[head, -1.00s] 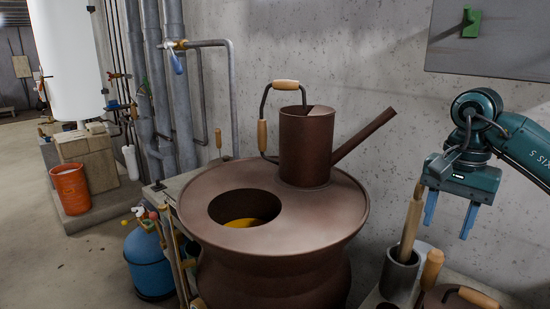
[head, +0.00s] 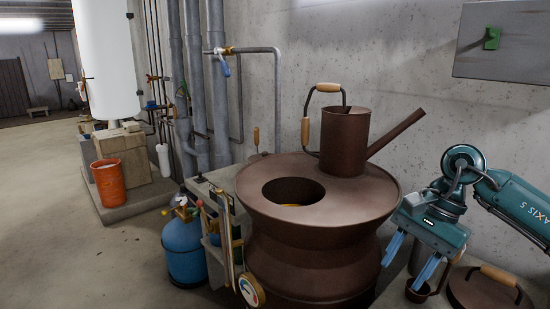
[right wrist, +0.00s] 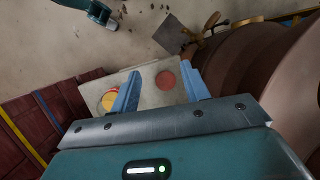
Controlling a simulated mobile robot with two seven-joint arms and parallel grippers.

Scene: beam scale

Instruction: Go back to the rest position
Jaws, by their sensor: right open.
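My right gripper (head: 409,262) is open, with its two blue fingers apart and nothing between them. In the head view it hangs tilted just right of the brown drum (head: 285,215), its fingers pointing down and to the left. In the right wrist view the open fingers (right wrist: 160,76) stand over a pale panel (right wrist: 152,90) with a red disc and a yellow disc. I cannot tell whether the fingers touch anything. My left gripper does not show in the head view.
A brown can (head: 343,140) with a long spout stands on the drum. Low at the right are a dark cup (head: 418,290) and a brown lid (head: 484,291). A blue tank (head: 184,250) and orange bucket (head: 109,184) stand left. The left floor is open.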

